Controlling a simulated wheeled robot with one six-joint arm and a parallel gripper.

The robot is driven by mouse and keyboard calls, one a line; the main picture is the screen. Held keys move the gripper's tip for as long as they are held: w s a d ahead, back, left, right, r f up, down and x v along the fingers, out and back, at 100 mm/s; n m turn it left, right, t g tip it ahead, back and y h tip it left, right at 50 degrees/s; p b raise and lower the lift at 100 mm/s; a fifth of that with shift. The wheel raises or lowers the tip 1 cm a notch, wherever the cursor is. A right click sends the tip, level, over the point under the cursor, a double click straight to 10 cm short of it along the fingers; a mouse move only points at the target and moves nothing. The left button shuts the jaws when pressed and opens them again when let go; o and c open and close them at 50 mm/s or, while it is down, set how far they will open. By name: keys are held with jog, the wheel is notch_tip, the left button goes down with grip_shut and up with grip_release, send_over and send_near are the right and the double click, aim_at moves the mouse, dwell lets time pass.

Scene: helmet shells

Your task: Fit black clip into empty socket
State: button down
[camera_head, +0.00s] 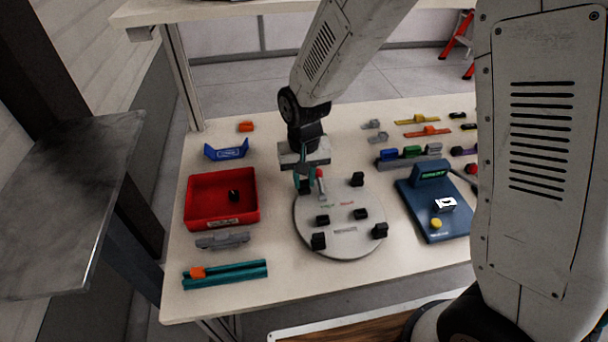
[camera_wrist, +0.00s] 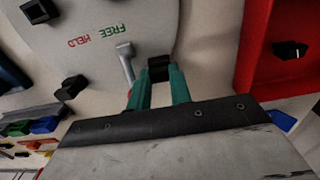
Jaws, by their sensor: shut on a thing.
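My gripper (camera_wrist: 156,84), with teal fingers, is shut on a black clip (camera_wrist: 160,66) in the wrist view. The clip sits between the fingertips at the edge of the round pale plate (camera_wrist: 100,60); I cannot tell whether it touches the plate. In the head view, my gripper (camera_head: 305,186) is over the plate's upper left edge and mostly hides the clip. Several black clips and blocks stand on the plate (camera_head: 345,250), one at its upper right (camera_head: 357,179). No empty socket can be made out; the gripper covers that edge.
A lever (camera_wrist: 125,58) marked FREE and HELD stands close beside the fingers; its red end (camera_head: 320,178) shows in the head view. A red bin (camera_head: 190,222) at left holds one black clip (camera_head: 234,195). A blue device (camera_head: 415,205) stands right of the plate.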

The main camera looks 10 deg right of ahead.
aim_at(304, 182)
jog(key=c, duration=1.2)
grip_release()
jog(key=shift+r, duration=3.9)
jog(key=shift+t, duration=0.7)
jog(key=s+d+r, duration=0.5)
jog(key=s, duration=0.3)
jog(key=s+d+r, duration=0.5)
jog(key=s+d, duration=0.1)
jog(key=s, duration=0.1)
jog(key=s+d+r, duration=0.5)
jog(key=s, duration=0.3)
jog(key=shift+s+d+r, duration=0.2)
jog(key=shift+s, duration=0.1)
